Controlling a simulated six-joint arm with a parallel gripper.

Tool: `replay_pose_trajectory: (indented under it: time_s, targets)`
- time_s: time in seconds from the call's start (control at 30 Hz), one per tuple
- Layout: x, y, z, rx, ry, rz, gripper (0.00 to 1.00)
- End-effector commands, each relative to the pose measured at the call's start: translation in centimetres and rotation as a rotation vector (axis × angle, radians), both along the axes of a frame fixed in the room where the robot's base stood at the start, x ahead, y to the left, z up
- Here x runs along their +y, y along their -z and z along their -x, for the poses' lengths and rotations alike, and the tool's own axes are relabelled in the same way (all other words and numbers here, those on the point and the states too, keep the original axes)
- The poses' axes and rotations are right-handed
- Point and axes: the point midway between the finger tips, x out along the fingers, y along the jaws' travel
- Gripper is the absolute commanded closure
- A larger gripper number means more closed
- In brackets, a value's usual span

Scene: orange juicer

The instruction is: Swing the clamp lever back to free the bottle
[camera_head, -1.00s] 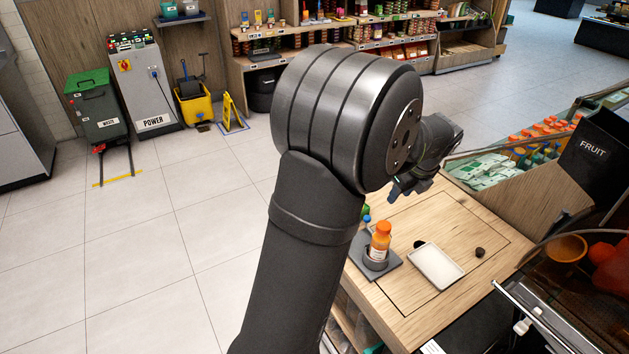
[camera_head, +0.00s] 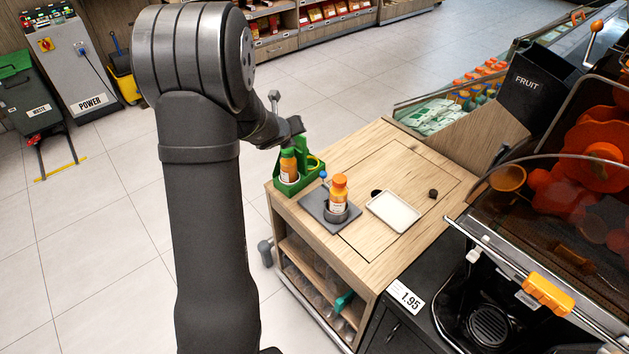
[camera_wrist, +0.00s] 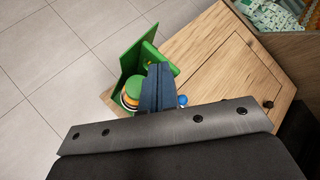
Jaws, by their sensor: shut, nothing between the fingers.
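An orange-capped bottle (camera_head: 338,196) of orange juice stands upright in a dark ring holder on a grey clamp plate (camera_head: 318,213) on the wooden counter. A blue knob (camera_head: 323,174), seemingly the lever's end, stands up at the plate's back left. In the wrist view the blue knob (camera_wrist: 183,100) shows just right of my fingers, the rest of the lever hidden. My gripper (camera_head: 297,127) is shut and empty, above and behind the green carrier; in the wrist view its blue fingers (camera_wrist: 158,75) are together. The clamped bottle is hidden in the wrist view.
A green carrier (camera_head: 291,184) with a green-capped bottle (camera_head: 288,165) stands left of the plate, close under my gripper. A white tray (camera_head: 394,211) lies right of the plate. The juicer (camera_head: 590,160) stands at the right. The counter's back is clear.

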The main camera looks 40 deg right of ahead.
Motion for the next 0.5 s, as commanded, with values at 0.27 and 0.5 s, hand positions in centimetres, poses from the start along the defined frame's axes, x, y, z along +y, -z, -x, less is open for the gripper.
replay_pose_trajectory:
  time_s: [0.27,0.5]
  targets:
    - [3.4,3.8,2.2,0.124,0.201,0.121,1.0]
    - [6.2,8.4,5.7,0.361,0.257,0.31,1.0]
